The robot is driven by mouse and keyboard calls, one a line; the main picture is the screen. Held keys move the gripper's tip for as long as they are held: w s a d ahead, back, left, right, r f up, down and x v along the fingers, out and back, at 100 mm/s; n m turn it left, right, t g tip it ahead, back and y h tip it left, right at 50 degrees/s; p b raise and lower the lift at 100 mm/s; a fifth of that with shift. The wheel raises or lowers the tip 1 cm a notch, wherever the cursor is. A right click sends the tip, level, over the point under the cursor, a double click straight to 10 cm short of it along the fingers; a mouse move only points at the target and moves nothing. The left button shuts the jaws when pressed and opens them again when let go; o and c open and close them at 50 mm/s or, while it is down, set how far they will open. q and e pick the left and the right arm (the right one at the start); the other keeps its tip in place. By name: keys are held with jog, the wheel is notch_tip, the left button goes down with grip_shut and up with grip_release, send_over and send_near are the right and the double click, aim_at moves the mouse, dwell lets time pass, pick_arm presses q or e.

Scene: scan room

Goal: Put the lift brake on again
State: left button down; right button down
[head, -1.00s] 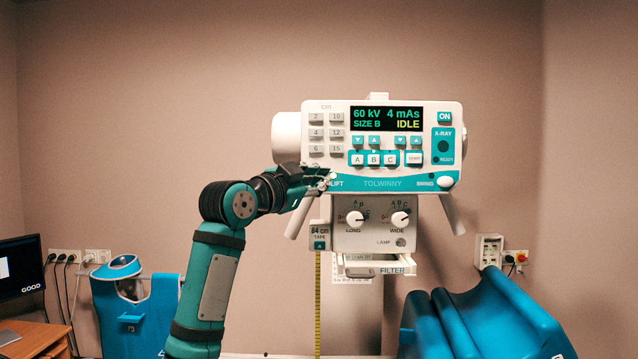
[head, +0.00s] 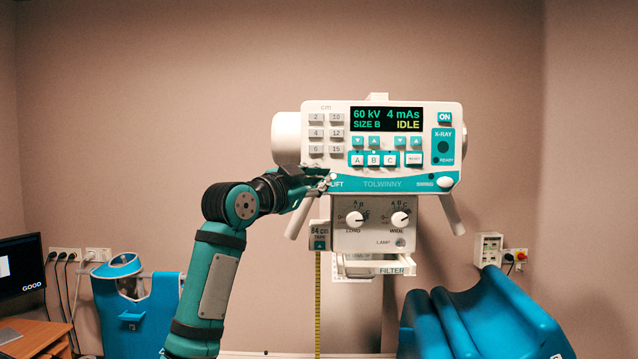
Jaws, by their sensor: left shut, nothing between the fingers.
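The X-ray head (head: 382,150) has a white and teal panel with a display reading 60 kV, 4 mAs, SIZE B, IDLE. The LIFT label (head: 337,183) is at the panel's lower left corner. My left gripper (head: 326,182) is shut at that corner, just left of the label. It covers the lift brake control, so I cannot tell its position or whether the fingers touch it. A white SWING knob (head: 445,182) is uncovered at the lower right corner. My right gripper is not in view.
Below the panel are the collimator box (head: 378,236) with two dials, a FILTER tray (head: 391,269) and a hanging yellow tape (head: 318,300). Handles slant down on both sides. A blue chair (head: 490,320) is at lower right, a desk with a monitor (head: 20,267) at lower left.

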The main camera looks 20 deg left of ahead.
pick_arm(q)
jog(key=shift+w+a+p, duration=0.1)
jog(key=shift+w+p, duration=0.25)
dwell(0.3)
jog(key=shift+s, duration=0.3)
jog(key=shift+s+d+b, duration=0.2)
jog(key=shift+s+b, duration=0.25)
jog(key=s+b, duration=0.1)
jog(key=s, duration=0.1)
jog(key=s+d+b, duration=0.1)
jog(key=s, duration=0.1)
jog(key=shift+s+d, duration=0.2)
jog(key=shift+s, duration=0.2)
